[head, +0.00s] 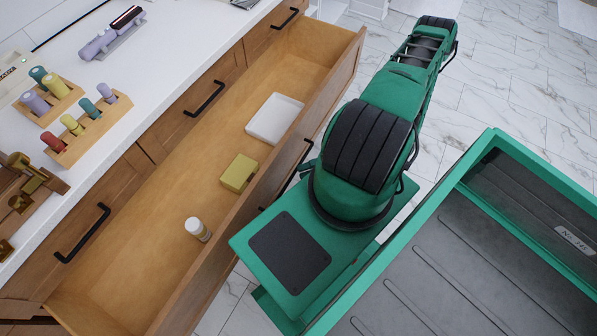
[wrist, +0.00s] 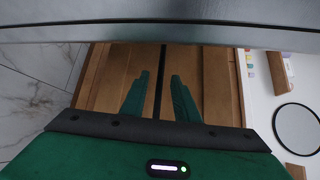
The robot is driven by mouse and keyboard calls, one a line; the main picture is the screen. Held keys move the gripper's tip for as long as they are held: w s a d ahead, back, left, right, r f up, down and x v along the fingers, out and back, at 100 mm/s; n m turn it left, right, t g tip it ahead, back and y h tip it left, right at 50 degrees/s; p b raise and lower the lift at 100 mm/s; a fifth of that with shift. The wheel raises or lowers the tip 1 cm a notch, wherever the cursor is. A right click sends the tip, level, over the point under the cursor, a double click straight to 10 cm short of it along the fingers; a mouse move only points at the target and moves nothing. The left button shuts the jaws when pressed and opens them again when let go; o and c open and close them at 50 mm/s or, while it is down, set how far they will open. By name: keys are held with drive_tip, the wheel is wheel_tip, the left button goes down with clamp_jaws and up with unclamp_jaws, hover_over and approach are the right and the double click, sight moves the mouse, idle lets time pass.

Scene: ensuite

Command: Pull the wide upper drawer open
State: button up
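The wide upper drawer (head: 150,250) is pulled well out of the wooden cabinet in the head view, with its inside showing. Its front carries a black handle (head: 293,172), partly hidden by my green arm. My gripper's fingers are mostly hidden in the head view, beside that front. In the wrist view my gripper (wrist: 159,76) shows two green fingers, spread apart in front of the wood. A dark line runs between them with a gap on both sides; I cannot tell whether it is the handle or a seam.
The drawer holds a white tray (head: 274,118), a yellow-green box (head: 239,173) and a white bottle (head: 198,229). Holders with coloured pegs stand on the white counter (head: 150,75). My own green-rimmed tray fills the lower right. Marble floor (head: 500,75) lies open beyond my arm.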

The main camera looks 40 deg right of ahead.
drive_tip(key=v, duration=0.7)
drive_tip(key=shift+d, duration=0.2)
drive_tip(key=shift+s, duration=0.15)
drive_tip(key=w+d+r+n+g+h, duration=0.1)
drive_tip(key=w+d+r+g+h, duration=0.15)
drive_tip(key=r, duration=0.55)
drive_tip(key=w+d+r+g+h, duration=0.2)
drive_tip(key=r+g, duration=0.2)
drive_tip(key=r, duration=0.3)
drive_tip(key=w+d+r+n+g+h, duration=0.1)
drive_tip(key=w+d+r+g+h, duration=0.15)
drive_tip(key=r, duration=0.55)
drive_tip(key=s+a+r+h, duration=0.2)
drive_tip(key=a+r, duration=0.1)
drive_tip(key=r, duration=0.4)
drive_tip(key=s+a+r+m+t+h, duration=0.1)
drive_tip(key=s+a+r+h, duration=0.1)
drive_tip(key=r, duration=0.4)
drive_tip(key=s+a+r+h, duration=0.3)
drive_tip(key=a+r, duration=0.2)
drive_tip(key=r, duration=0.2)
drive_tip(key=shift+a+r+t+h, duration=0.15)
drive_tip(key=shift+r+t+h, duration=0.15)
drive_tip(key=shift+r+t, duration=0.1)
